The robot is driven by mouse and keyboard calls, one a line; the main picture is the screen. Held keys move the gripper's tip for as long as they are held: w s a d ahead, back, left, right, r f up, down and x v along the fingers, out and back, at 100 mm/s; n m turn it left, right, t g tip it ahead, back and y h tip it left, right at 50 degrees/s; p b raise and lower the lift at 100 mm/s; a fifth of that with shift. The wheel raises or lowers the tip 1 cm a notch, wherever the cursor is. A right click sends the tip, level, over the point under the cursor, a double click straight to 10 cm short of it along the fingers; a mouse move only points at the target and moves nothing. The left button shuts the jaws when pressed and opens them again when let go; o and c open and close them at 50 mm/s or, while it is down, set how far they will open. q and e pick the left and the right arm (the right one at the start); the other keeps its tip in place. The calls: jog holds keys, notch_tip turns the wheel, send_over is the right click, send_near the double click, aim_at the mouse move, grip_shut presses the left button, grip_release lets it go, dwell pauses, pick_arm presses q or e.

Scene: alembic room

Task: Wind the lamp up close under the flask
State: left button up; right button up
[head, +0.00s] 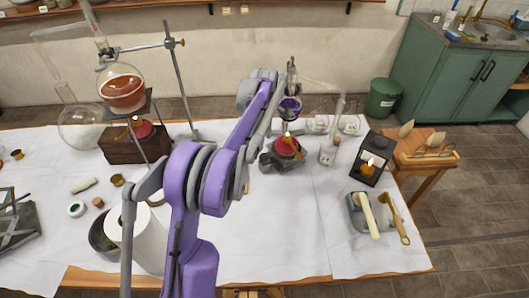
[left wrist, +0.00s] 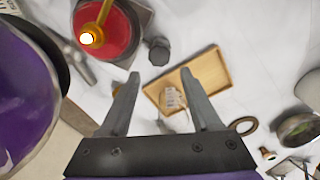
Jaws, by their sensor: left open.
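A red lamp (head: 287,147) with a brass burner stands on a dark jack (head: 270,162). A round flask with purple liquid (head: 290,106) hangs above it, with a small gap between. In the left wrist view the lamp (left wrist: 112,35) is at the top left and its burner tip glows. A dark grey knob (left wrist: 158,50) sticks out beside the jack. The flask's purple liquid (left wrist: 22,105) fills the left edge. My left gripper (left wrist: 160,76) is open and empty, its fingertips apart from the knob. In the head view my arm hides the fingers. My right gripper is not seen.
A wooden tray (left wrist: 208,70) lies beyond my left fingertips. On the left, a flask of brown liquid (head: 123,92) is held over a wooden box (head: 120,150) with another red lamp. A bottle (head: 328,153) and a black lantern (head: 371,160) stand to the right.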

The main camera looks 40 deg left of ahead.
aim_at(265, 156)
pick_arm(q)
notch_tip(265, 156, down, 9)
jog(key=shift+r, duration=0.2)
grip_shut()
dwell(0.4)
